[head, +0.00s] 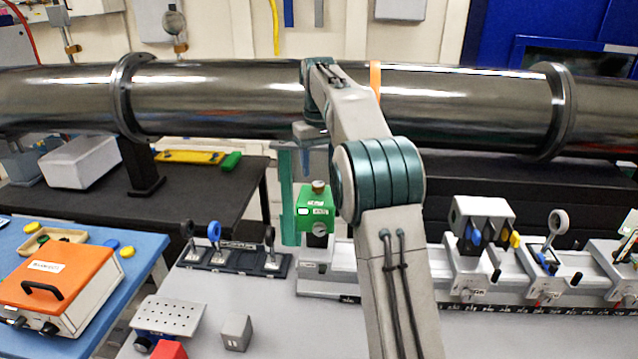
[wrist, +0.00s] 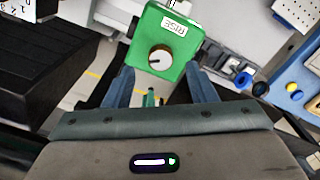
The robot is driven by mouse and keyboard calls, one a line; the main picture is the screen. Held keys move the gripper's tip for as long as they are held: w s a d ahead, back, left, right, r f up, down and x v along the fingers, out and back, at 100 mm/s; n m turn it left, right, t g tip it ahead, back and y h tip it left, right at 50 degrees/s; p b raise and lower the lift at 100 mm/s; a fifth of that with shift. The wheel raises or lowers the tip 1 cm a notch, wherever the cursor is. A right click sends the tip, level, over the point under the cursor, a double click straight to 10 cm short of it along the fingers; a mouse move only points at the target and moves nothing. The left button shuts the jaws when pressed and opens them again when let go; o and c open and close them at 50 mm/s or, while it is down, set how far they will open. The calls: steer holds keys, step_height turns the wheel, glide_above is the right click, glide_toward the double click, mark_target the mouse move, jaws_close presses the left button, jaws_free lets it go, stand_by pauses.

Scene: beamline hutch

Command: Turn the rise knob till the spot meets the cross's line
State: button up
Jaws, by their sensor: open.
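The green block (head: 312,206) stands on the bench rail, with a brass-coloured knob (head: 319,186) on top and another round knob (head: 320,229) on its front face. In the wrist view the green block (wrist: 176,36) carries a label reading RISE beside the rise knob (wrist: 160,58), which has a pale face, a brass rim and a dark pointer mark. My gripper (wrist: 160,76) is open, its two blue fingers apart on either side of the knob's line, with the knob just beyond the tips. In the head view my gripper (head: 308,164) hangs above the block, partly hidden. I cannot make out the spot or cross.
A large steel pipe (head: 220,100) runs across behind the arm. Rail-mounted optics (head: 482,225) stand to the right. A dark tray (head: 232,262) of small holders lies left of the block, and an orange-topped box (head: 60,272) sits on the blue table.

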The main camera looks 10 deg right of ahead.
mark_target(319, 184)
steer(key=shift+f, duration=2.4)
